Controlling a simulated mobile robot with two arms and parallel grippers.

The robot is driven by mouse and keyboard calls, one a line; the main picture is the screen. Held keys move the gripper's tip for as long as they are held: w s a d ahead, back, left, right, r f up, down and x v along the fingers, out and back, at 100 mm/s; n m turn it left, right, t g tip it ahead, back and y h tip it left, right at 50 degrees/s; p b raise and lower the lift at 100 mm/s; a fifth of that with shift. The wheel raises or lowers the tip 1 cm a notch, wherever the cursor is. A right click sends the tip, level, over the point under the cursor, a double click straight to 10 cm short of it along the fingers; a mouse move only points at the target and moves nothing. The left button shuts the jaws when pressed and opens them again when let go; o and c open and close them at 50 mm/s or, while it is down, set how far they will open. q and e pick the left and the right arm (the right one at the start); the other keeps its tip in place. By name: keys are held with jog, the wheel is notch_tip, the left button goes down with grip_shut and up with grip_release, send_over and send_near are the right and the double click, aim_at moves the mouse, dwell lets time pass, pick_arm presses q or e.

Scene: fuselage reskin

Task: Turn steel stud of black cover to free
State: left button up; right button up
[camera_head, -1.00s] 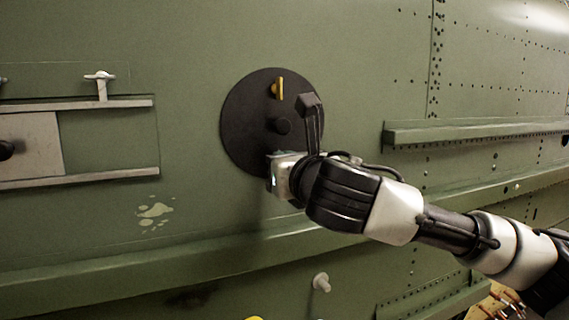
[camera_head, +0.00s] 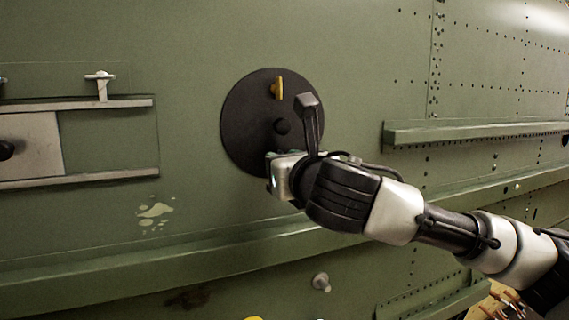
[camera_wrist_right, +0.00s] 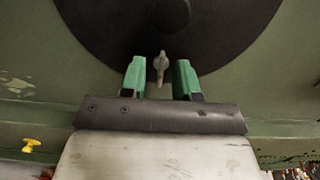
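The round black cover (camera_head: 243,115) sits on the green fuselage side, with a yellow stud (camera_head: 278,87) near its top and a black knob (camera_head: 282,126) in the middle. The steel stud (camera_wrist_right: 161,66) shows at the cover's lower edge in the right wrist view; in the head view my gripper hides it. My right gripper (camera_wrist_right: 160,76) has its two green fingers on either side of the stud, with a gap visible on each side. It is open. The cover also shows in the right wrist view (camera_wrist_right: 100,28). My left gripper is not in view.
A panel recess with two rails (camera_head: 85,178) and a T-shaped steel handle (camera_head: 101,84) lies to the left. A green ledge (camera_head: 470,132) juts out at right. A round peg (camera_head: 321,282) stands below. The skin around the cover is otherwise clear.

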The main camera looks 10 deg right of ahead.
jog(key=s+d+b, duration=0.2)
jog(key=s+b, duration=0.3)
jog(key=s, duration=0.5)
jog(key=shift+s, duration=0.3)
jog(key=shift+f, duration=0.1)
